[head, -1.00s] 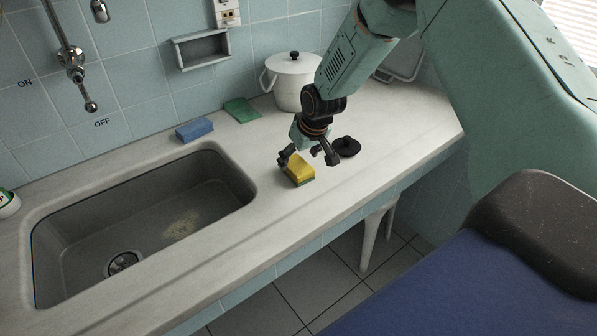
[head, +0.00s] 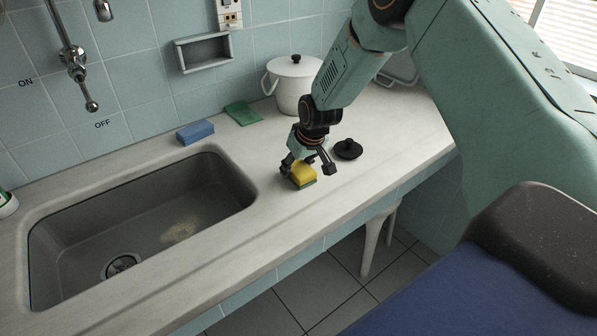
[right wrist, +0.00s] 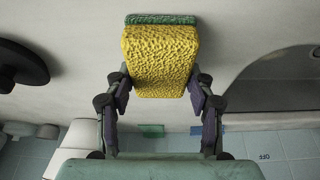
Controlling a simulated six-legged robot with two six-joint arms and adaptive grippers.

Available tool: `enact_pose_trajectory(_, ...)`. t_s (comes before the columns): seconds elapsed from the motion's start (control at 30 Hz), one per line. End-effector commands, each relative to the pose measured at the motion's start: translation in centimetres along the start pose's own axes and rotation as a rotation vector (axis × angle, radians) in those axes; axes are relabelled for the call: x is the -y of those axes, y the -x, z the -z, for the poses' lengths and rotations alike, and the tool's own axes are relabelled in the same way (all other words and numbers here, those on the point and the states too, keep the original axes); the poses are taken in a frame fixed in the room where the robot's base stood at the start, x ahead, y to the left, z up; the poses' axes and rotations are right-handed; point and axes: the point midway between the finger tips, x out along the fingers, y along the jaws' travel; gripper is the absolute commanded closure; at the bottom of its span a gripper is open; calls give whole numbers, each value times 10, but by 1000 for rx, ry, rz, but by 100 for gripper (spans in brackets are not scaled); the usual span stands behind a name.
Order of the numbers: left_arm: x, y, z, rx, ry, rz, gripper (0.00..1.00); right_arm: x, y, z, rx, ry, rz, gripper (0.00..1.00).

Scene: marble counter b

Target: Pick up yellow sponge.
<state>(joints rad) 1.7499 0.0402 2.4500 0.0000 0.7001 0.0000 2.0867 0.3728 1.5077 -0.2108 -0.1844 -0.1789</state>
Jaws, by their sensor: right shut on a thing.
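The yellow sponge (head: 303,173) with a green scouring layer is over the counter to the right of the sink, a little tilted. My right gripper (head: 306,164) is above it, with its fingers shut on it. In the right wrist view the sponge (right wrist: 160,58) fills the space between the two fingers, which press its sides. I cannot tell whether it still touches the counter. My left gripper is not in view.
A black lid (head: 348,149) lies just right of the gripper. A white pot (head: 292,88), a green cloth (head: 242,113) and a blue sponge (head: 195,131) stand along the tiled wall. The sink (head: 150,215) opens at left. The counter's front edge is near and clear.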

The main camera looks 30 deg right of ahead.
Motion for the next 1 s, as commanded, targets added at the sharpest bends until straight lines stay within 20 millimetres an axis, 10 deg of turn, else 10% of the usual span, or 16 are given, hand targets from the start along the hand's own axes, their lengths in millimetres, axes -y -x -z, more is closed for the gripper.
enact_pose_trajectory(0.37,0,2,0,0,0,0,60,0,4,3,-1,0,0,68)
enact_pose_trajectory(1.0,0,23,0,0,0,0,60,0,91,38,0,1,0,68)
